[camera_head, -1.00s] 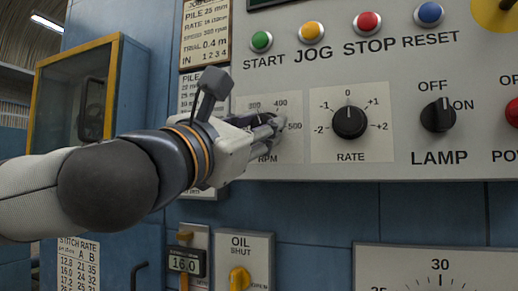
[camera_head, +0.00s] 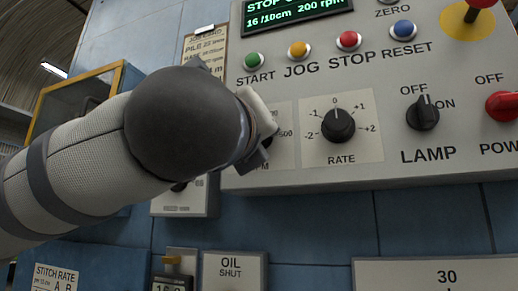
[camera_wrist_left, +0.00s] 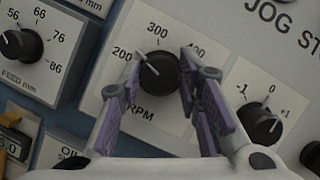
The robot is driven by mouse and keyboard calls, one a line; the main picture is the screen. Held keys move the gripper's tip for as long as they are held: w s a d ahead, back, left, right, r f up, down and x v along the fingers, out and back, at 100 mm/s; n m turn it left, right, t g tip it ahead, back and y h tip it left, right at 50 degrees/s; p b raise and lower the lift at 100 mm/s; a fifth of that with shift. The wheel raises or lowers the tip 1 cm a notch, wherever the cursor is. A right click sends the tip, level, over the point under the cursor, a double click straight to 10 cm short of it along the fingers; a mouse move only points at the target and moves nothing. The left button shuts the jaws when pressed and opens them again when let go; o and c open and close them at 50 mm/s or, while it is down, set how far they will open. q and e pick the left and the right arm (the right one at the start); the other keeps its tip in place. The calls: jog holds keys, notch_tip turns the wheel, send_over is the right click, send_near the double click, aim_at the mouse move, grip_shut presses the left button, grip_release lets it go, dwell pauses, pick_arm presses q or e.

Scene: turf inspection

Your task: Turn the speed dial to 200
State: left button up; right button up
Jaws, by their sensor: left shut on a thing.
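The speed dial (camera_wrist_left: 158,72) is a black knob on a pale RPM plate, seen in the left wrist view. Its white pointer line aims up and left, near the 200 label (camera_wrist_left: 122,55). My left gripper (camera_wrist_left: 160,78) is shut on the dial, with one purple-grey finger on each side of it. In the head view my own forearm and wrist cover the dial and most of the RPM plate. The green display (camera_head: 297,15) reads "200 rpm" on its lower line. My right gripper is not in view.
The RATE knob (camera_head: 339,125) sits just right of the RPM plate, with the LAMP switch (camera_head: 423,113) further right. START (camera_head: 254,61), JOG, STOP and RESET buttons line up above. A feed knob (camera_wrist_left: 24,45) shows left of the dial in the wrist view.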

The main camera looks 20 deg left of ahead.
pick_arm(q)
jog(key=shift+r+n+g+y+b, duration=0.1)
jog(key=shift+n+g+y+b, duration=0.3)
jog(key=shift+n, duration=0.7)
jog(key=shift+n+g+y+b, duration=0.25)
jog(key=shift+n+y, duration=0.25)
jog(key=shift+n, duration=0.9)
jog(key=o, duration=1.1)
jog(key=shift+o, duration=0.2)
notch_tip(320, 180, up, 10)
